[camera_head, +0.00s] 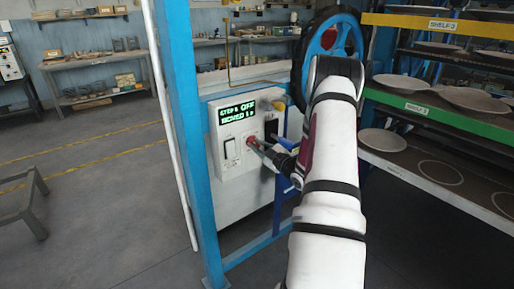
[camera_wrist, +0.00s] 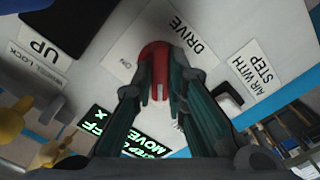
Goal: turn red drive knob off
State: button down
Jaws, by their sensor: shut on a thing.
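The red drive knob (camera_wrist: 157,66) sits on the white control panel beside the "DRIVE" label in the wrist view. An "ON" mark shows on the other side of the knob. In the head view the knob (camera_head: 251,139) is a small red spot at the tip of my gripper (camera_head: 258,145). My gripper (camera_wrist: 160,88) is shut on the knob, with one finger on each side of it. The green display (camera_head: 237,112) above reads "STEP" with "OFF" and "MOVED" with a small number. In the wrist view the display is partly covered by a finger.
The white control box (camera_head: 237,190) is fixed by a blue post (camera_head: 184,120). Shelves with plates (camera_head: 400,83) stand at the right, close to my arm. A blue wheel (camera_head: 325,45) is behind.

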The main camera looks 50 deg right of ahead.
jog(key=shift+f, duration=0.1)
dwell(0.4)
jog(key=c, duration=1.6)
grip_release()
jog(key=v, duration=1.2)
